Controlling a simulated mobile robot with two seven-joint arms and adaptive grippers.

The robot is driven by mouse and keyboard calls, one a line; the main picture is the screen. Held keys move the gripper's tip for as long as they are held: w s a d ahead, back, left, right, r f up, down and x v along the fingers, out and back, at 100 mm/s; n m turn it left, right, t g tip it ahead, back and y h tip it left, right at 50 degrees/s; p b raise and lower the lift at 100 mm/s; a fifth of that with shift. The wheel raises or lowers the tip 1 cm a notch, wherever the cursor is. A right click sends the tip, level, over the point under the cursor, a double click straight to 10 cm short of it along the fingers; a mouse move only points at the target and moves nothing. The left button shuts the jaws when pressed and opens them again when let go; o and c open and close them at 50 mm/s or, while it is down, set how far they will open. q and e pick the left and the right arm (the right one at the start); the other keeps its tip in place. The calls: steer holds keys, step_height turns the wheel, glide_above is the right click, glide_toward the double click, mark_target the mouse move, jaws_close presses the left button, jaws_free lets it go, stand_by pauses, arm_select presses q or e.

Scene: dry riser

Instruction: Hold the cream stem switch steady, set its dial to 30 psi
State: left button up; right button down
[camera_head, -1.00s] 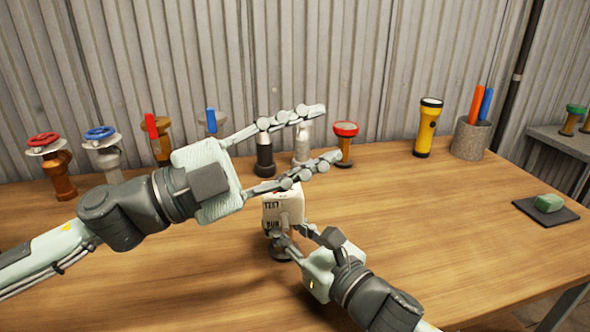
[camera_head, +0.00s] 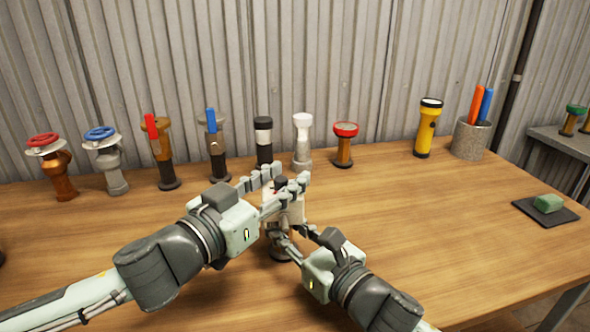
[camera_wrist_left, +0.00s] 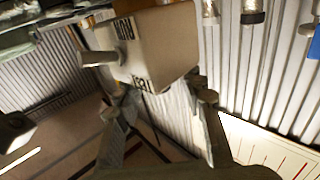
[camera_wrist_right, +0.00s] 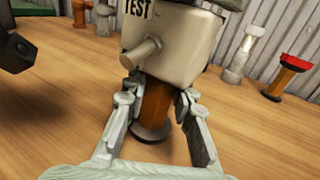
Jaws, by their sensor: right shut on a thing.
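The cream stem switch (camera_head: 295,213) stands upright on the table, a boxy cream head on a brown stem (camera_wrist_right: 155,105) with a dark round foot. The right wrist view shows "TEST" lettering and a side stub on the head (camera_wrist_right: 178,45). My right gripper (camera_wrist_right: 155,98) is shut on the stem, just below the head. My left gripper (camera_head: 287,178) is open, its fingers spread at the top of the switch. In the left wrist view the cream head (camera_wrist_left: 160,45) appears beyond the fingers. The dial is mostly hidden by the left fingers; its setting cannot be read.
Behind stand several valves, including a red-wheeled one (camera_head: 60,175) and a blue-wheeled one (camera_head: 110,170), plus a red-topped piece (camera_head: 344,150). A yellow flashlight (camera_head: 427,130) and a pen cup (camera_head: 470,140) are at the back right. A green block (camera_head: 548,203) lies on a dark mat.

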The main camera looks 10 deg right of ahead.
mark_target(286, 177)
arm_select(q)
steer(key=shift+x, duration=1.75)
jaws_close()
